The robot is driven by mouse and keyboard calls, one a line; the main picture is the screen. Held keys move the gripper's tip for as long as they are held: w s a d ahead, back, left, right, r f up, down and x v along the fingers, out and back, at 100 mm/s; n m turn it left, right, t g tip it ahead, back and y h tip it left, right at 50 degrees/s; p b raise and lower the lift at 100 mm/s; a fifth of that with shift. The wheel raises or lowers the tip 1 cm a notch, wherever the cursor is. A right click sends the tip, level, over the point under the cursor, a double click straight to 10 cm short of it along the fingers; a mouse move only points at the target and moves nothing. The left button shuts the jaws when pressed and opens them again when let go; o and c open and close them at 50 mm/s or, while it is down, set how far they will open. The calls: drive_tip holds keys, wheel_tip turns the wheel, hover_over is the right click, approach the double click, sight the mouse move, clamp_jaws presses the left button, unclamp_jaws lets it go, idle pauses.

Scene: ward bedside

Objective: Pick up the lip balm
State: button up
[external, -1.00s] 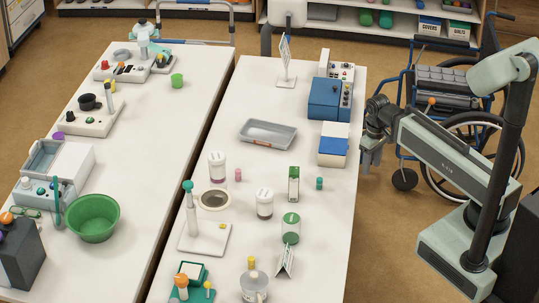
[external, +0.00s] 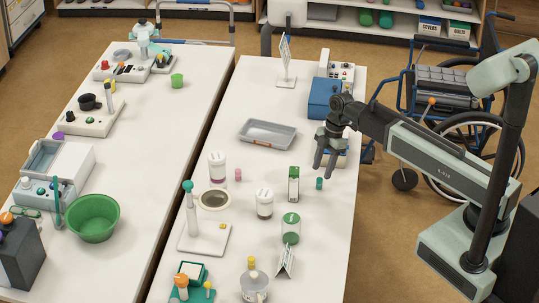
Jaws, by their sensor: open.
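Two small upright cylinders stand on the near white table, a teal one (external: 319,183) and a pink one (external: 238,175). Either could be the lip balm; no label is legible at this size. My gripper (external: 324,166) points down over the right side of the table, its fingers apart with nothing between them. Its fingertips appear just above and behind the teal cylinder in the picture; I cannot tell the exact height. The pink cylinder is well to the left of my gripper.
A green-and-white carton (external: 293,185) stands just left of the teal cylinder. A green-filled jar (external: 291,228) and a white lidded jar (external: 264,203) are nearby. A blue box (external: 324,98) is behind my gripper. The table's right edge is close.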

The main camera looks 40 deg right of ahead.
sight(320, 179)
drive_tip(key=b+x, duration=0.5)
drive_tip(key=shift+s+a+f, duration=0.1)
drive_tip(key=shift+s+f, duration=0.1)
drive_tip(key=shift+r, duration=0.2)
clamp_jaws()
